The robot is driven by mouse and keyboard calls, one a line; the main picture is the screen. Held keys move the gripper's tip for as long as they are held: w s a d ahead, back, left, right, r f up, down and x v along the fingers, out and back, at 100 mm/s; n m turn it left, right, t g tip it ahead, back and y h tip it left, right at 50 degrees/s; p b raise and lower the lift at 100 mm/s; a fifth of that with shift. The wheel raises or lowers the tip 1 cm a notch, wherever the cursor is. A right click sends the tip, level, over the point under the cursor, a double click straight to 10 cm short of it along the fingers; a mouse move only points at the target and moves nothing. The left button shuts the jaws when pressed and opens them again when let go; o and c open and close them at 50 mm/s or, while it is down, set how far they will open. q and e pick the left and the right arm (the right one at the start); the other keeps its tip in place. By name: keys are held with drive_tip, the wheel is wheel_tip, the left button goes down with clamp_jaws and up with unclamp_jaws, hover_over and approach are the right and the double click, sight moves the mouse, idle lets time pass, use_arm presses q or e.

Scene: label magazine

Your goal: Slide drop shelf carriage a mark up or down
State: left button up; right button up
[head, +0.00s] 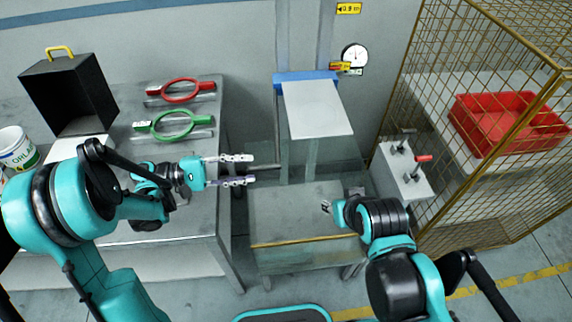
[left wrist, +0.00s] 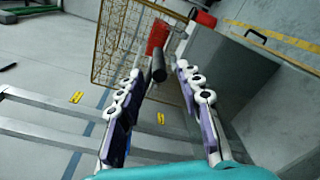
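The drop shelf carriage has a blue crosspiece (head: 305,78) and a pale flat shelf plate (head: 318,108), on an upright rail against the wall. A dark bar handle (head: 268,167) sticks out to the left below the plate. My left gripper (head: 250,169) is open, its fingers pointing right at the handle. In the left wrist view the handle's black end (left wrist: 158,68) shows between the open fingertips (left wrist: 158,75), with gaps on both sides. A yellow mark (head: 348,8) reading about 0.9 m is high on the wall. My right gripper (head: 328,206) is over the low grey bench; its opening is unclear.
A grey table (head: 205,235) at left holds a black box (head: 68,95), red (head: 180,90) and green (head: 172,124) ring-handled tools. A round gauge (head: 354,56) hangs right of the carriage. The low bench (head: 295,220) stands below. A wire cage (head: 490,60) with a red bin (head: 505,120) bounds the right.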

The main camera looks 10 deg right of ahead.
sight(276, 166)
use_arm(q)
drive_tip(key=shift+d+h, duration=0.3)
drive_tip(key=shift+d, duration=0.1)
drive_tip(key=d+b, duration=0.1)
drive_tip(key=d, duration=0.6)
drive_tip(key=shift+d+b, duration=0.15)
drive_tip(key=shift+b, duration=0.2)
use_arm(e)
drive_tip(key=shift+d+f, duration=0.3)
drive_tip(key=shift+f, duration=0.55)
use_arm(q)
clamp_jaws()
